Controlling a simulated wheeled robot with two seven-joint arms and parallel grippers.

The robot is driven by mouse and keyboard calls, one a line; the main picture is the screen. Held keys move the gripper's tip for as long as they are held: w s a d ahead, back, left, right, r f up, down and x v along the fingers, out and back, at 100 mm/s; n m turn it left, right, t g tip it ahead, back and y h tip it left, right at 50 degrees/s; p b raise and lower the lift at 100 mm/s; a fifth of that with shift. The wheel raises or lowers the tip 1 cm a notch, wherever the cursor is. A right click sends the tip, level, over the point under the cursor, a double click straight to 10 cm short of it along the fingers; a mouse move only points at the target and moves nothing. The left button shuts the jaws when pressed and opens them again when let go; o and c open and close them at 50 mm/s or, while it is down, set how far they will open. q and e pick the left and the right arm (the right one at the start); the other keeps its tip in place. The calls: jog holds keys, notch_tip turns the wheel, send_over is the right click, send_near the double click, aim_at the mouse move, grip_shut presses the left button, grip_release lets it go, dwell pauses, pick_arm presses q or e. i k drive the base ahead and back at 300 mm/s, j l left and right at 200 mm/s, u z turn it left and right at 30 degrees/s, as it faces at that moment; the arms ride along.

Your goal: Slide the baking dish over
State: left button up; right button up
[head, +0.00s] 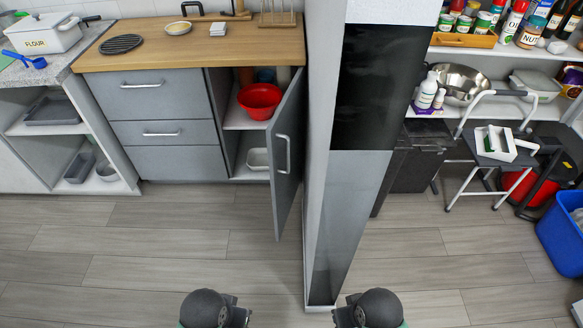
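Several dishes could be the baking dish, and I cannot tell which one is meant. A white rectangular dish (258,158) stands on the low shelf inside the open cabinet, partly cut off by the cabinet's edge and door. A dark grey tray-like dish (52,110) lies on the upper shelf of the open unit at the left. A grey rectangular dish (79,168) leans on that unit's bottom shelf. Dark rounded parts of my two arms show at the bottom edge, far from all of these. Neither gripper's fingers are in view.
The grey cabinet door (287,150) stands open beside a tall partition (345,160). A red bowl (260,101) sits on the cabinet's upper shelf. A step stool (497,150) and a blue bin (565,235) stand at the right. The wooden floor (150,250) in front is clear.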

aim_at(257, 160)
jog(key=i+j+z, duration=0.1)
jog(key=j+z, duration=0.2)
jog(key=z, duration=0.2)
jog(key=i+j+z, duration=0.1)
jog(key=j+z, duration=0.65)
jog(key=z, duration=0.2)
jog(key=j, duration=0.55)
jog(key=k+j+z, duration=0.15)
jog(key=j, duration=0.4)
jog(key=k+j, duration=0.1)
jog(key=j, duration=0.5)
jog(key=z, duration=0.05)
